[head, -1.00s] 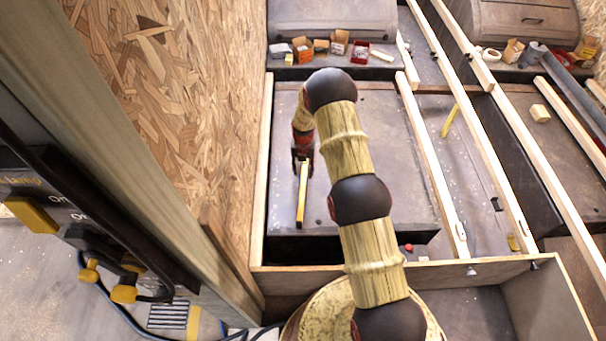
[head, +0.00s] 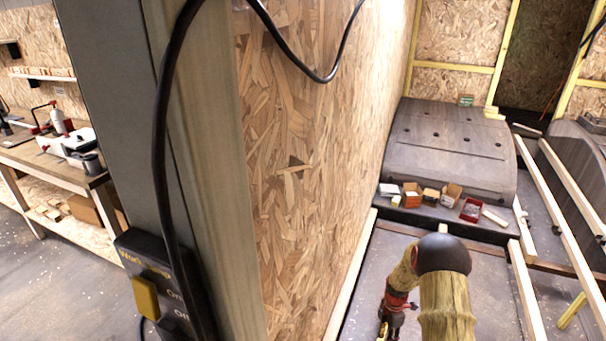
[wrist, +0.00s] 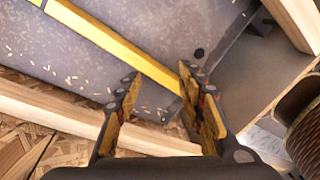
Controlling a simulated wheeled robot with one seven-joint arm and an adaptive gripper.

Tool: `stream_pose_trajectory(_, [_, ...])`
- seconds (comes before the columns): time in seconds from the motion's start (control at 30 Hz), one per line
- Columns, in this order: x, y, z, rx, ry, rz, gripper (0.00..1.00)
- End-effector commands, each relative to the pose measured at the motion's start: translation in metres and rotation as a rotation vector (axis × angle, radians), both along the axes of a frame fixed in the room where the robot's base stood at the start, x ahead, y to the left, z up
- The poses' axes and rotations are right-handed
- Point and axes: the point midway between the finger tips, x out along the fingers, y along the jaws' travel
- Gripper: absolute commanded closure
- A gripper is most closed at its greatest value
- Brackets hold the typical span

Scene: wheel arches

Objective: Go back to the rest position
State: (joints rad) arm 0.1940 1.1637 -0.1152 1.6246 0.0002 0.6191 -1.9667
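My gripper (wrist: 160,95) shows in the wrist view with its two yellow-and-black fingers apart and nothing clearly held between them. A long yellow bar (wrist: 112,45) lies on the grey floor panel beyond the fingertips. Its near end reaches the right fingertip; I cannot tell whether they touch. In the head view my gripper (head: 388,332) is at the bottom edge, low over the grey panel and beside the wooden rail at the wall foot. The fingertips are mostly cut off there.
A chipboard wall (head: 310,160) and thick post stand close on the left. A grey wheel arch (head: 445,150) is behind, with small boxes (head: 411,194) on its ledge. Wooden battens (head: 560,190) run along the right. A workbench (head: 50,165) is at far left.

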Motion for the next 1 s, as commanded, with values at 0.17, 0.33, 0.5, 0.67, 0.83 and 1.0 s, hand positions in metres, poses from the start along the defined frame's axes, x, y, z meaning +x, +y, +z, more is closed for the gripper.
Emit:
stream_pose_trajectory(0.17, [-0.034,0.008,0.037,-0.057,0.068,-0.377,0.61])
stream_pose_trajectory(0.33, [-0.059,0.019,0.102,-0.126,0.096,-0.728,0.61])
stream_pose_trajectory(0.5, [-0.081,0.029,0.17,-0.179,0.092,-1.01,0.61])
stream_pose_trajectory(0.67, [-0.102,0.039,0.229,-0.208,0.072,-1.225,0.61])
stream_pose_trajectory(0.83, [-0.128,0.05,0.286,-0.222,0.042,-1.415,0.61])
stream_pose_trajectory(1.0, [-0.156,0.061,0.338,-0.218,0.006,-1.573,0.61])
